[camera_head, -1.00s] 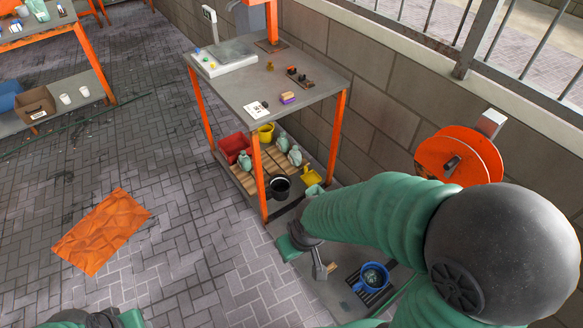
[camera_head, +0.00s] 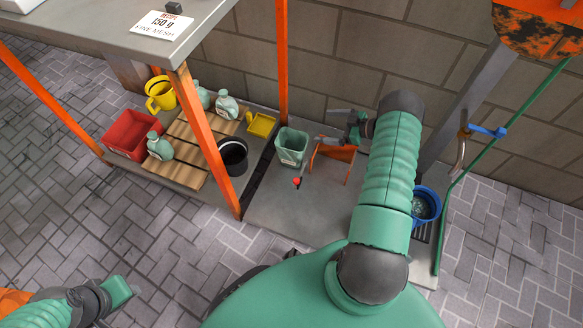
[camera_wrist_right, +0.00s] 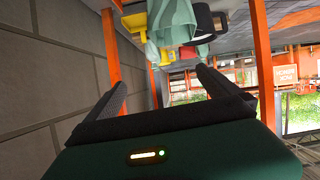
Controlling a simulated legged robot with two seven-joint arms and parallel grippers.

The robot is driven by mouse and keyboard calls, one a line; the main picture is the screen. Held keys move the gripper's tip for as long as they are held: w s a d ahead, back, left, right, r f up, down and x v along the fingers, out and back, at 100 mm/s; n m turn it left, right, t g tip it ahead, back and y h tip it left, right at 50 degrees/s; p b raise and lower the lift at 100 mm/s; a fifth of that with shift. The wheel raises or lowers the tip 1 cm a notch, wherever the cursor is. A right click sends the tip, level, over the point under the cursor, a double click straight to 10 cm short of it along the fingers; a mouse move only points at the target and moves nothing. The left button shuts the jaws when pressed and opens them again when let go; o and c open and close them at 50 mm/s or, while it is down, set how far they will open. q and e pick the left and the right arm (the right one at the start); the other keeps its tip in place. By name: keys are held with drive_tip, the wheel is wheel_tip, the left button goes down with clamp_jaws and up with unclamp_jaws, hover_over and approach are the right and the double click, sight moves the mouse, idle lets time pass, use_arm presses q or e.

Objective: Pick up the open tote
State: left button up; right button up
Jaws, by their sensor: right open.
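A pale green, open-topped tote (camera_head: 291,147) stands upright on the low grey platform, right of the slatted pallet. A red open bin (camera_head: 130,135) sits at the pallet's left end; I cannot tell for certain which one is the named tote. My right gripper (camera_head: 327,125) is open and empty, just right of the green tote and apart from it. In the right wrist view the spread fingers (camera_wrist_right: 160,78) point toward a pale green container (camera_wrist_right: 175,22) beyond their tips. My left gripper (camera_head: 118,291) is at the lower left over the paving, its jaws unclear.
An orange post (camera_head: 208,140) and overhead tabletop (camera_head: 130,25) border the pallet. A black bucket (camera_head: 233,157), yellow scoop (camera_head: 261,125) and pale jugs stand nearby. A blue bucket (camera_head: 426,205) stands right of my arm.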

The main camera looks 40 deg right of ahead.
drive_tip(key=s+f+y+b, duration=0.1)
drive_tip(key=s+f+y, duration=0.15)
drive_tip(key=f, duration=0.25)
drive_tip(key=shift+h, duration=0.55)
drive_tip(key=b+x, duration=0.1)
drive_tip(key=x, duration=0.2)
drive_tip(key=a+b+x, duration=0.1)
drive_tip(key=b+x, duration=0.1)
drive_tip(key=x, duration=0.2)
drive_tip(key=b+x, duration=0.1)
drive_tip(key=x, duration=0.2)
drive_tip(key=shift+s+a+b, duration=0.25)
drive_tip(key=shift+a+b, duration=0.05)
drive_tip(key=shift+b, duration=0.05)
drive_tip(key=b+x, duration=0.2)
drive_tip(key=x, duration=0.1)
drive_tip(key=b+x, duration=0.2)
drive_tip(key=shift+w+f+b, duration=0.3)
drive_tip(key=shift+f+b, duration=0.1)
drive_tip(key=shift+f, duration=0.1)
drive_tip(key=shift+d+r, duration=0.1)
drive_tip(key=shift+r, duration=0.05)
drive_tip(key=shift+c, duration=0.3)
use_arm(q)
drive_tip(key=s+x, duration=0.2)
drive_tip(key=x, duration=0.9)
drive_tip(key=shift+s+f, duration=0.4)
drive_tip(key=shift+f, duration=0.15)
use_arm(e)
drive_tip(key=c, duration=1.5)
